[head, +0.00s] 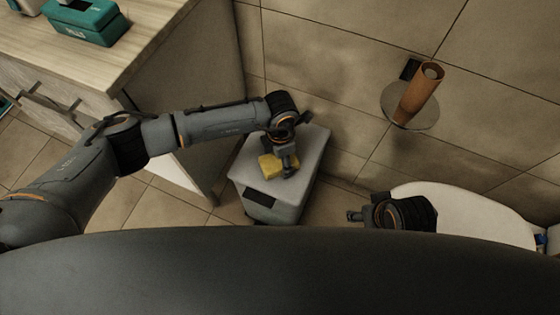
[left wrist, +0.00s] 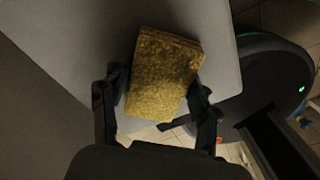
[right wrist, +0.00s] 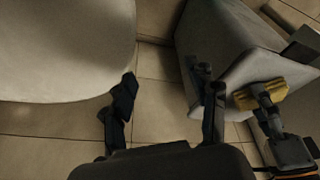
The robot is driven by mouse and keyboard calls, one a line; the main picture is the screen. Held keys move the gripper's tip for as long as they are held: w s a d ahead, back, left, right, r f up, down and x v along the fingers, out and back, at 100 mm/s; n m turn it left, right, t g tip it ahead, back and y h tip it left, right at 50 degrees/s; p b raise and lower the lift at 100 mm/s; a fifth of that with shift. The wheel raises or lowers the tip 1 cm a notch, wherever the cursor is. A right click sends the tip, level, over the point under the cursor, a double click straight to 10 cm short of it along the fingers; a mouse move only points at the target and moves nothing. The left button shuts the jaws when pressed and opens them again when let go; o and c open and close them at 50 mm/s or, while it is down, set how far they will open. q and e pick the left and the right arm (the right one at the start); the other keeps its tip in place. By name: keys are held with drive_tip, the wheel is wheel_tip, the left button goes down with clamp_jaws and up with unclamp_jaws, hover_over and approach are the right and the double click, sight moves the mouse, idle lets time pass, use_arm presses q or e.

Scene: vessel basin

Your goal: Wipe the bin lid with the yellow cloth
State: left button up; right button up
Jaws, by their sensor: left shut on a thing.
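The yellow cloth (head: 271,165) is a folded block on or just above the grey bin lid (head: 301,157). My left gripper (head: 288,170) is shut on the cloth, over the lid. In the left wrist view the cloth (left wrist: 166,73) sits between the fingers (left wrist: 155,100), with the lid (left wrist: 85,35) behind it. Whether the cloth touches the lid is hard to tell. In the right wrist view the cloth (right wrist: 262,94) and the left gripper show at the right, by the bin (right wrist: 225,45). My right gripper (head: 352,215) is empty; its fingers (right wrist: 168,95) stand apart.
A wooden-topped cabinet (head: 135,40) with a teal box (head: 85,24) stands left of the bin. A white rounded fixture (head: 465,205) is at the right, near my right gripper. An orange-brown tube (head: 418,95) is on the tiled wall. Tiled floor (head: 165,207) shows between the cabinet and my body.

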use_arm(q)
drive_tip(key=shift+w+d+f+b, duration=0.1)
drive_tip(key=shift+w+d+b, duration=0.1)
drive_tip(key=shift+w+b, duration=0.25)
drive_tip(key=shift+w+d+f+b, duration=0.1)
drive_tip(key=shift+w+d+b, duration=0.1)
drive_tip(key=shift+w+b, duration=0.25)
drive_tip(key=shift+w+r, duration=0.2)
drive_tip(key=shift+w+d+r+b, duration=0.25)
drive_tip(key=shift+w+b, duration=0.15)
drive_tip(key=shift+b, duration=0.3)
drive_tip(key=shift+w+r, duration=0.1)
drive_tip(key=shift+r, duration=0.1)
use_arm(e)
drive_tip(key=shift+w+a+r+t, duration=0.35)
drive_tip(key=shift+w+r+t, duration=0.15)
drive_tip(key=shift+t, duration=0.05)
drive_tip(key=shift+w+a+r+t, duration=0.3)
drive_tip(key=shift+w+r+t, duration=0.15)
drive_tip(key=shift+w+t, duration=0.1)
